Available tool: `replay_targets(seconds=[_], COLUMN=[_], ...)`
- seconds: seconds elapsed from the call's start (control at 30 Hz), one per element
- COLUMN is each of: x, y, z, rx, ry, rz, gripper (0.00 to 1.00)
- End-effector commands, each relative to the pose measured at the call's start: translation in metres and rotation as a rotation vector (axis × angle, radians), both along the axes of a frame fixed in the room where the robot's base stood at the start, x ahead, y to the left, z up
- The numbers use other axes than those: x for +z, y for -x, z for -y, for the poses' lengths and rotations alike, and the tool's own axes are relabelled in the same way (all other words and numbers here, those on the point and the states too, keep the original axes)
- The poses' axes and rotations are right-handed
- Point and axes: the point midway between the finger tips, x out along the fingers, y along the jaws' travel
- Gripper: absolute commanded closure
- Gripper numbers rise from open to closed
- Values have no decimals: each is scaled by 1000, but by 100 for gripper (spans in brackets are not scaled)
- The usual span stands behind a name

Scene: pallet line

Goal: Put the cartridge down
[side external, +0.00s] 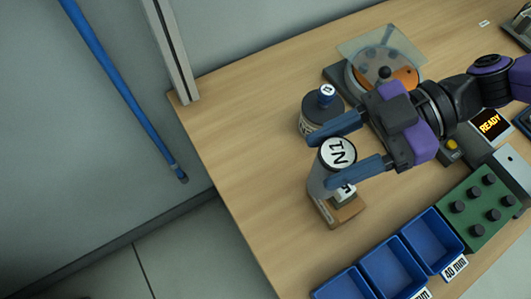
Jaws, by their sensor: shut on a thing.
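The cartridge seems to be the grey cylinder (338,153) with a white round top marked with dark letters, seen in the side external view. My gripper (324,162) has its two blue fingers on either side of it and is shut on it. The cylinder looks close to upright. Below it is a small brown block (349,212) with a white label, partly hidden by the cylinder and a finger. I cannot tell whether the cylinder touches this block or hangs above it.
Blue bins (392,268) and a green block with black knobs (482,206) lie at the front right. A round device with a clear plate (380,45) stands behind. Bare tabletop (245,130) lies to the left, up to the table edge.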

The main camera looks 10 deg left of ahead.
Motion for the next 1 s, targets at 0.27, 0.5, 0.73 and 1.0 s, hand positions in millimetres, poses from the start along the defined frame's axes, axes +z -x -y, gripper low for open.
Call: replay_targets(seconds=[0.27,0.5,0.73,1.0], x=[-24,-57,-77,-99], y=[-21,-33,-40,-43], z=[-50,-79,-96,-103], rx=[-1,-2,-2,-2], ry=[-1,1,-1,1], rz=[0,-1,0,-2], gripper=[100,100,100,100])
